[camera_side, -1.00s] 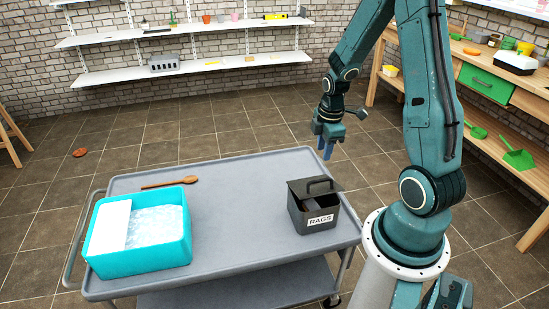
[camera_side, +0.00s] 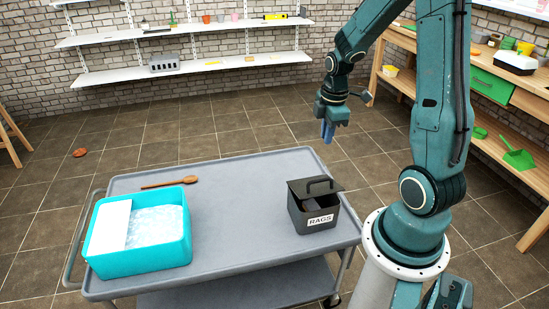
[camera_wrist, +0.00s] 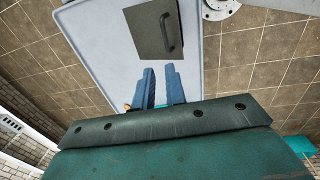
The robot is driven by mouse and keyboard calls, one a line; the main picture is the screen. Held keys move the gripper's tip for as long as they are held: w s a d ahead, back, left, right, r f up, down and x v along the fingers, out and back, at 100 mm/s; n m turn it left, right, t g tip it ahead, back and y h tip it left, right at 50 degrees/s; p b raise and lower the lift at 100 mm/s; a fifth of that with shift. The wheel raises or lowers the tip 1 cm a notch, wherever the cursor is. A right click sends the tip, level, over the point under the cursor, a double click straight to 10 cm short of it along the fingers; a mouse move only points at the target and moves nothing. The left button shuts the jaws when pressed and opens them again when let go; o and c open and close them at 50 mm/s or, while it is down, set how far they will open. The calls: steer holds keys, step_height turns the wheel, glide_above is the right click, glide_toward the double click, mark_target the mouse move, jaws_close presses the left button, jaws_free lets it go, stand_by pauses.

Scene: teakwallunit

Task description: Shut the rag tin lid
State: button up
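The rag tin (camera_side: 322,217) is a dark grey box with a white RAGS label, standing on the right part of the grey cart top. Its lid (camera_side: 334,186) has a bar handle and sits at the far upper side; a dark opening shows below it, so the tin is not fully covered. In the wrist view the lid (camera_wrist: 152,32) is a dark rectangle ahead of the fingers, with its handle (camera_wrist: 167,32) toward the right. My gripper (camera_side: 327,141) is in the air above and beyond the tin, touching nothing. Its blue fingers (camera_wrist: 160,72) are slightly apart and empty.
The grey cart (camera_side: 245,205) also holds a turquoise tub (camera_side: 150,262) at the left and a wooden spoon (camera_side: 170,183) at the back. The middle of the cart top is clear. A wooden workbench (camera_side: 510,150) stands at the right and wall shelves (camera_side: 190,68) at the back.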

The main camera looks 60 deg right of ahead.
jaws_close()
steer(key=d+m, duration=0.1)
steer(key=m, duration=0.5)
steer(key=w+m+g+y, duration=0.1)
steer(key=m, duration=0.5)
steer(key=w+d+f+m+g+y, duration=0.1)
steer(key=m, duration=0.5)
steer(key=shift+w+d, duration=0.1)
steer(key=shift+d, duration=0.25)
steer(key=shift+f, duration=0.1)
steer(key=f, duration=0.4)
steer(key=s+a+f, duration=0.1)
steer(key=f, duration=0.8)
steer(key=shift+s+a+f, duration=0.25)
steer(key=shift+a+f, duration=0.05)
steer(key=shift+a, duration=0.1)
